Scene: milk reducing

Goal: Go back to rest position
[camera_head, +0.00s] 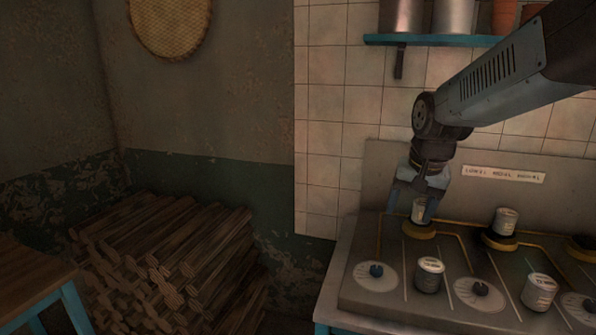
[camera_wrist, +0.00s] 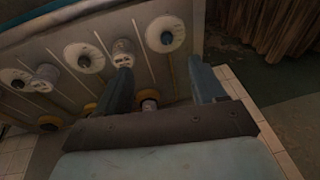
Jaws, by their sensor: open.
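My gripper (camera_head: 418,203) hangs down from the arm over the left end of the stove-like panel (camera_head: 395,304) in the head view. Its fingers are apart, around a small pale can (camera_head: 419,211) that stands on a yellow-rimmed round pad (camera_head: 419,233). I cannot tell whether a finger touches the can. In the wrist view the gripper (camera_wrist: 163,72) has its two blue fingers spread wide. The can's top (camera_wrist: 149,105) shows low between them, partly hidden by the gripper's body.
Two labelled cans (camera_head: 430,275) (camera_head: 539,292) stand near the panel's front among round knobs (camera_head: 376,271). Another can (camera_head: 506,221) stands on a pad at the back. A shelf with pots (camera_head: 452,16) hangs above. Stacked logs (camera_head: 170,262) and a wooden table (camera_head: 30,278) are left.

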